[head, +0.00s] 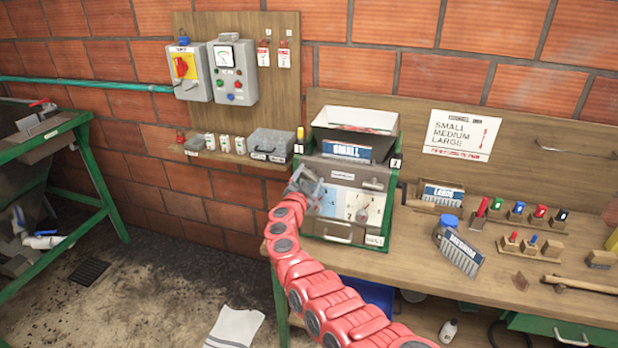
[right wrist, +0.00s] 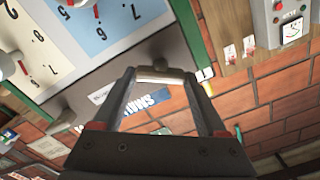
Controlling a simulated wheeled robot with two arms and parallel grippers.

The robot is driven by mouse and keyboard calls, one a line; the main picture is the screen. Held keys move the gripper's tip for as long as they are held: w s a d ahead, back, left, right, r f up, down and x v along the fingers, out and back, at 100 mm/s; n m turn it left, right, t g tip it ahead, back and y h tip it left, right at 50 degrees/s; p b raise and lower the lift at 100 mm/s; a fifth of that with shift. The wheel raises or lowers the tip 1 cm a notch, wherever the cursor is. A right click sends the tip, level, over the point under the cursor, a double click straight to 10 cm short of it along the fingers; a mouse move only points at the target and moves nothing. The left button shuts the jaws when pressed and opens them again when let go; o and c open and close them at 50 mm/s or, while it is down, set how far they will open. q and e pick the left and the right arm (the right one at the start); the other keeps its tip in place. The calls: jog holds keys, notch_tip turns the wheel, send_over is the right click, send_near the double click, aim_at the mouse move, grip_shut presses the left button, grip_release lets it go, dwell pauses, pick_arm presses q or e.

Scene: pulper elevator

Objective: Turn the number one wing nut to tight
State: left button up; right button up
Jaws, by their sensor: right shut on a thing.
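A green-framed machine (head: 390,222) stands on the wooden bench, with a grey front cover and a dial panel (head: 350,205). A small white tag (head: 299,149) is at its upper left corner, and another tag (head: 396,163) at its upper right. My right gripper (head: 306,180) is at the cover's upper left, just below the left tag. In the right wrist view its fingers close on a small pale metal piece, the number one wing nut (right wrist: 160,74), at the cover's edge. The gripper mostly hides the nut in the head view. My left gripper is out of view.
A sign reading SMALL (head: 346,151) is below the open hopper (head: 355,120). A small shelf (head: 240,158) is close on the left wall.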

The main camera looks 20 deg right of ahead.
jog(key=m, duration=0.2)
jog(key=shift+f+m+b, duration=0.1)
jog(key=shift+m+b, duration=0.25)
jog(key=shift+m, duration=0.05)
jog(key=m+b, duration=0.1)
jog(key=m, duration=0.1)
jog(key=shift+d+m, duration=0.1)
jog(key=shift+m, duration=0.3)
jog(key=m+b, duration=0.1)
jog(key=m, duration=0.2)
jog(key=shift+f+b, duration=0.15)
jog(key=shift+b, duration=0.15)
jog(key=shift+m+b, duration=0.6)
jog(key=shift+m, duration=0.6)
jog(key=o, duration=1.3)
jog(key=shift+s, duration=0.1)
